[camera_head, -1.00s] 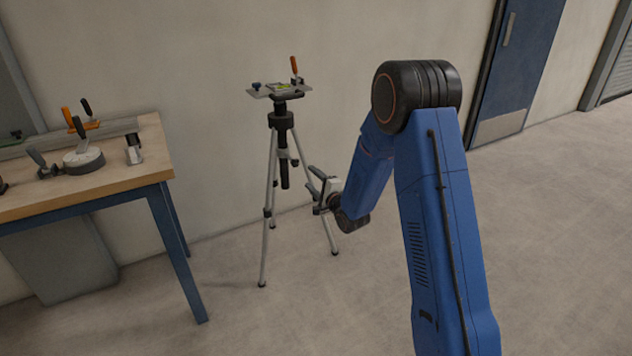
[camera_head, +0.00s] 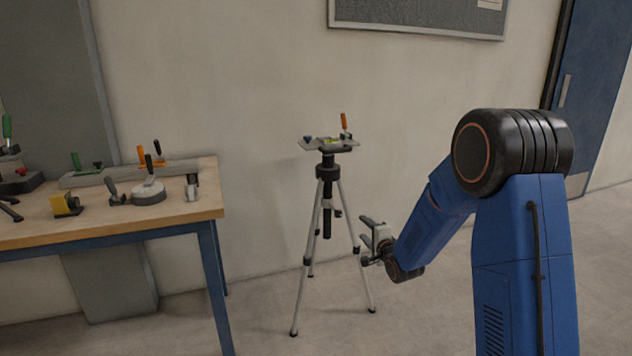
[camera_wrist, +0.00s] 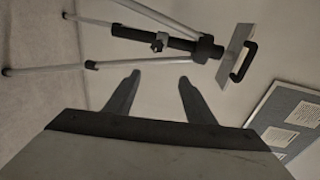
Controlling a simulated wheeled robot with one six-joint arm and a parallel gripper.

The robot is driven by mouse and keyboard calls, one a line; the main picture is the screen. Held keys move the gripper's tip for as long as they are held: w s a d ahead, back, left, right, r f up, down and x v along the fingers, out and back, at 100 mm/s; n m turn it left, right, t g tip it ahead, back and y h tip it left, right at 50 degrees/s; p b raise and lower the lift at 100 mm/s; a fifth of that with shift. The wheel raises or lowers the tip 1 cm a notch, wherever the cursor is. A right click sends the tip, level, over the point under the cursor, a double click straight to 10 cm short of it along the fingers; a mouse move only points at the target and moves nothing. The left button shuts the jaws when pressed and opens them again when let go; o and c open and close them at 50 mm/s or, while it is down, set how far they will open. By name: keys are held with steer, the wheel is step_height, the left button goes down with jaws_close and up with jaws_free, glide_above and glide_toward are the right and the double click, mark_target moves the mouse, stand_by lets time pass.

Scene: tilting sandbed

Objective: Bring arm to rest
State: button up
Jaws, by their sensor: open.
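My blue arm is folded at the right of the head view, its upper link rising to a black elbow and its forearm hanging down to the left. My gripper (camera_head: 366,240) is at the end of the forearm, beside the tripod's right leg in the picture. In the wrist view my gripper (camera_wrist: 158,88) shows two dark fingers spread apart with nothing between them. The tripod (camera_head: 326,174) stands upright on the floor, with a small plate on top; it shows sideways in the wrist view (camera_wrist: 205,47). Whether the gripper touches the tripod leg cannot be told.
A wooden workbench (camera_head: 130,226) with blue legs stands at the left, holding several clamps and tools. A grey bin (camera_head: 105,285) is under it. A notice board (camera_head: 420,14) hangs on the wall. A blue door (camera_head: 596,90) is at the right. Floor right of the tripod looks clear.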

steer(key=s+d+r+n+g+h, duration=0.1)
steer(key=s+d+r+n+g, duration=0.15)
steer(key=s, duration=0.45)
steer(key=s+d+r+n+g+h, duration=0.1)
steer(key=s+d+r+n+h, duration=0.1)
steer(key=s+r, duration=0.35)
steer(key=s+d+r+n+g+h, duration=0.1)
steer(key=s+d+r+n+g, duration=0.15)
steer(key=s, duration=0.65)
steer(key=s+d+f+n+g, duration=0.1)
steer(key=s+n+g, duration=0.4)
steer(key=s, duration=2.9)
steer(key=n, duration=0.2)
steer(key=shift+d+f+n, duration=0.15)
steer(key=shift+d+n, duration=0.15)
steer(key=shift+d, duration=0.1)
steer(key=shift+s, duration=0.1)
